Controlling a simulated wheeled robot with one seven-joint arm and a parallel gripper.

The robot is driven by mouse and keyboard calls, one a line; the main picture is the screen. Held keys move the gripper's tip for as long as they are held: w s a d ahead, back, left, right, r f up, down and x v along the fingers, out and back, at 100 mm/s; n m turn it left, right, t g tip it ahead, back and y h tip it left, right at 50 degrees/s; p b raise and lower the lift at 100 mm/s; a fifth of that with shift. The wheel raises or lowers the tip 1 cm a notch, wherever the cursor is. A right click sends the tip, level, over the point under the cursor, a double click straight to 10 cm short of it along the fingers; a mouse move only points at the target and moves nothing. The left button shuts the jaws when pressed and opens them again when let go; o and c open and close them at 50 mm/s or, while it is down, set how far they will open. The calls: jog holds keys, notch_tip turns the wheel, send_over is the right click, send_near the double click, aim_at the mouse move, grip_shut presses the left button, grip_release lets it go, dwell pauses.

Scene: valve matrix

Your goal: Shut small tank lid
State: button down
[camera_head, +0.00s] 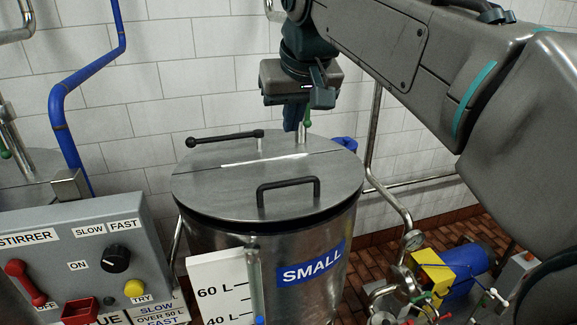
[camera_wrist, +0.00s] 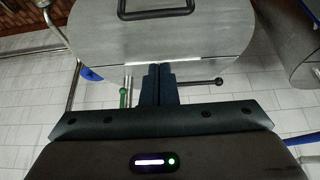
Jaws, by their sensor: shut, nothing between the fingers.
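The small tank (camera_head: 265,245) is a steel drum with a blue "SMALL" label. Its round grey lid (camera_head: 225,182) lies flat across the top, with a dark band under its front edge. A black bar handle (camera_head: 288,183) stands on the lid's front half, and a pale strip crosses the lid behind it. My gripper (camera_head: 291,127) hangs fingers down over the lid's rear edge, shut and empty. The handle also shows there (camera_wrist: 135,10).
A black ball-ended rod (camera_head: 225,138) is at the lid's rear left. A green-handled valve (camera_head: 307,119) stands behind the lid. The stirrer control box (camera_head: 85,250) is at the left, and pump equipment (camera_head: 450,275) at the lower right. A tiled wall (camera_head: 200,70) is behind.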

send_over(288, 184)
jog(key=w, duration=0.1)
notch_tip(288, 184, down, 7)
jog(key=shift+a+r, duration=0.1)
jog(key=shift+a, duration=0.05)
notch_tip(288, 184, down, 2)
jog(key=shift+s+f+p, duration=0.1)
jog(key=shift+s+p, duration=0.05)
jog(key=shift+p, duration=0.15)
jog(key=shift+s+f, duration=0.25)
jog(key=shift+f, duration=0.1)
jog(key=shift+s+f, duration=0.1)
jog(key=shift+f, duration=0.5)
jog(key=shift+f, duration=0.1)
jog(key=f+b, duration=0.1)
jog(key=b, duration=0.1)
jog(key=f+t+b, duration=0.1)
jog(key=b, duration=0.1)
jog(key=s+f+b, duration=0.1)
jog(key=b, duration=0.1)
jog(key=shift+d+f+t+y+b, duration=0.1)
jog(key=shift+d+t+y+b, duration=0.2)
jog(key=shift+d+b, duration=0.1)
jog(key=shift+s, duration=0.2)
